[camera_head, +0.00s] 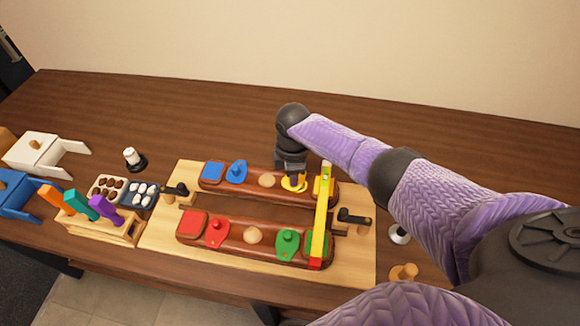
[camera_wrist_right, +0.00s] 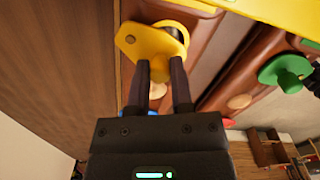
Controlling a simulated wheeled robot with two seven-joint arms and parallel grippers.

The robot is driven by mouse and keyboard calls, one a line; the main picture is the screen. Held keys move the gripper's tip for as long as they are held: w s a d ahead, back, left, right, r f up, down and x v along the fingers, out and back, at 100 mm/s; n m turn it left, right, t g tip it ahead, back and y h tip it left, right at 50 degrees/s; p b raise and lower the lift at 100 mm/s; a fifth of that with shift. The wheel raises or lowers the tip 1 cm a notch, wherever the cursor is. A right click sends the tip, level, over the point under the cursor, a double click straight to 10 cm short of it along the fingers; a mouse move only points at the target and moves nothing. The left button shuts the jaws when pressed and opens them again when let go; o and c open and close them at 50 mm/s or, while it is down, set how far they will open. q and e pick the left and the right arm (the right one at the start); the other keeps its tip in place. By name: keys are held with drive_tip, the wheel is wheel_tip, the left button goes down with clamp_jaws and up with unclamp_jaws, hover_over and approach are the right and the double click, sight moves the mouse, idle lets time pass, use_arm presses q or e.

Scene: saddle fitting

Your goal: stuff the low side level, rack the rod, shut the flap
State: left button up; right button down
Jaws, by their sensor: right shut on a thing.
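Two brown leather pads lie side by side on a pale wooden board, the far pad (camera_head: 266,181) and the near pad (camera_head: 262,250). A yellow flap (camera_head: 300,187) is on the far pad, left of the rod. My right gripper (camera_head: 291,178) is over it; in the right wrist view its fingers (camera_wrist_right: 160,77) are shut on the knob of the yellow flap (camera_wrist_right: 133,40). A dark round spot (camera_wrist_right: 174,32) shows partly beside the flap. Blue (camera_head: 237,172), red (camera_head: 216,233) and green (camera_head: 287,244) flaps lie on the pads. My left gripper is out of view.
A tray (camera_head: 120,203) of brown and white balls and a wooden holder (camera_head: 120,236) with orange, teal and purple handles stand left of the board. Black clamps (camera_head: 176,189) (camera_head: 354,217) flank the pads. A white spool (camera_head: 132,157) stands behind the tray. The table's back is clear.

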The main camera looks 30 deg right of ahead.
sight(299, 183)
drive_tip(key=n, duration=0.2)
drive_tip(key=shift+s+d+n, duration=0.2)
drive_tip(key=shift+s+n, duration=0.1)
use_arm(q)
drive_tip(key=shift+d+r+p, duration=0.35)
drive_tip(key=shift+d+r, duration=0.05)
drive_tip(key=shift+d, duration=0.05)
use_arm(e)
drive_tip(key=shift+s+d+n, duration=0.25)
drive_tip(key=shift+n, duration=0.85)
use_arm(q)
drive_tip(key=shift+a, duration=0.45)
use_arm(e)
drive_tip(key=c, duration=0.5)
unclamp_jaws()
drive_tip(key=shift+r, duration=0.2)
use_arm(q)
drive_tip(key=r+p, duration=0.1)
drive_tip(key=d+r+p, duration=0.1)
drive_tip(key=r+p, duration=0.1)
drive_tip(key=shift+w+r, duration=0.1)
use_arm(e)
wheel_tip(299, 183, up, 10)
drive_tip(key=shift+f, duration=0.25)
